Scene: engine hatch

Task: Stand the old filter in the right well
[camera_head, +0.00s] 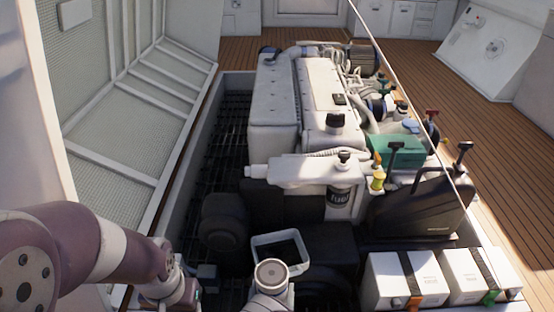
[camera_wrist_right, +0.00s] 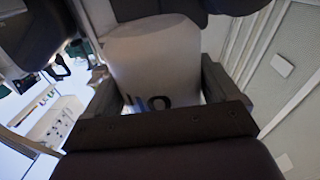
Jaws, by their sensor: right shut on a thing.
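In the right wrist view my right gripper (camera_wrist_right: 158,92) is shut on a white cylinder with dark and blue lettering, the old filter (camera_wrist_right: 152,58). One finger lies on each side of it. The lettering is partly hidden by the gripper's dark body. I cannot make out a well for certain in either view.
A white engine (camera_head: 325,95) fills the hatch, with a canister marked "fuel" (camera_head: 340,197) on its near end. A pale open-topped square container (camera_head: 257,247) sits below it. White batteries (camera_head: 405,280) stand at the lower right. The raised hatch cover (camera_head: 120,130) bounds the left side.

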